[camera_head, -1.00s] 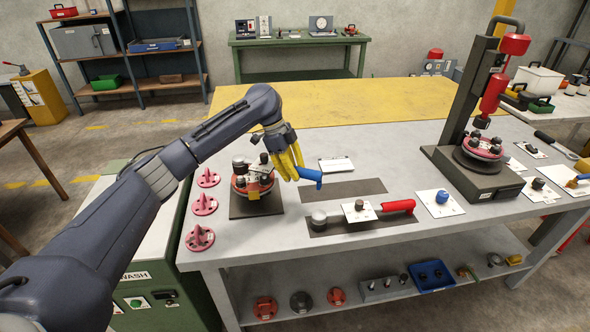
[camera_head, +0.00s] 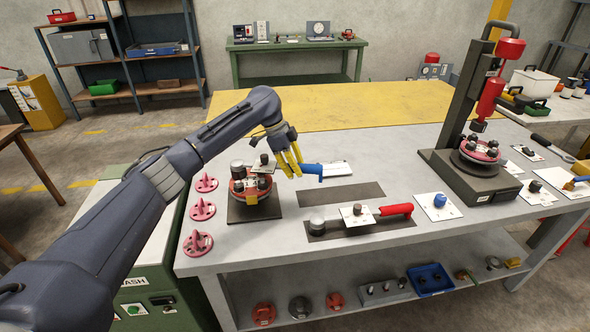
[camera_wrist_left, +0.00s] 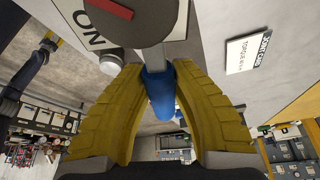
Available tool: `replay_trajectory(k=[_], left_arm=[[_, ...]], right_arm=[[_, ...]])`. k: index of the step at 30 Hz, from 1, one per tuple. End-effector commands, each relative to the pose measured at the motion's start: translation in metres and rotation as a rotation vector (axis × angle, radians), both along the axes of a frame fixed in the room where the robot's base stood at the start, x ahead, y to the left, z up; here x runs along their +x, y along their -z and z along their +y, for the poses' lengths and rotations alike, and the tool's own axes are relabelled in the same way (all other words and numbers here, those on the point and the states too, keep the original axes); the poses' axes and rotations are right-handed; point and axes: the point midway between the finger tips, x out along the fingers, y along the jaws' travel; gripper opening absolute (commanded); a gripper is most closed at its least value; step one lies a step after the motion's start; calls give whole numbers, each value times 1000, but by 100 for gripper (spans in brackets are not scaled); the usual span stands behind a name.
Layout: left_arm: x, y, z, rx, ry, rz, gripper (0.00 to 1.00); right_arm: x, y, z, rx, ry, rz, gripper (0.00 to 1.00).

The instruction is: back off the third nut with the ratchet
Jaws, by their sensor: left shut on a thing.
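My left gripper (camera_head: 291,163) is shut on the blue handle of the ratchet (camera_head: 312,169). The blue handle (camera_wrist_left: 160,92) also shows between the yellow fingers in the left wrist view. The handle points to the right. The ratchet's grey head (camera_head: 263,160) is over the red flanged spool (camera_head: 243,188), which carries dark nuts and stands on a dark square plate (camera_head: 254,211). In the left wrist view a grey shaft runs from the handle to a large head with a red bar (camera_wrist_left: 110,9). I cannot tell whether the head is seated on a nut. My right gripper is not in view.
Several pink holders (camera_head: 202,210) stand along the bench's left edge. A red-handled tool (camera_head: 395,210) lies on a dark mat right of the spool. A press (camera_head: 474,165) with another flanged part stands at the right. The yellow back area (camera_head: 340,103) is clear.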

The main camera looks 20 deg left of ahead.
Motion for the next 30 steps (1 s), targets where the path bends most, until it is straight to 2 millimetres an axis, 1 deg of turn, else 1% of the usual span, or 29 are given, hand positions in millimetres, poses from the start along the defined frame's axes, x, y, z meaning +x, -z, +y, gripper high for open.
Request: replay_trajectory(k=[5, 11, 30], left_arm=[[11, -2, 2, -2, -55, -2, 0], [12, -5, 3, -2, -59, -2, 0], [11, -44, 3, -1, -58, -4, 0]], right_arm=[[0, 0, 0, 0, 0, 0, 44], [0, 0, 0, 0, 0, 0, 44], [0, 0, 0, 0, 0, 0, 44]])
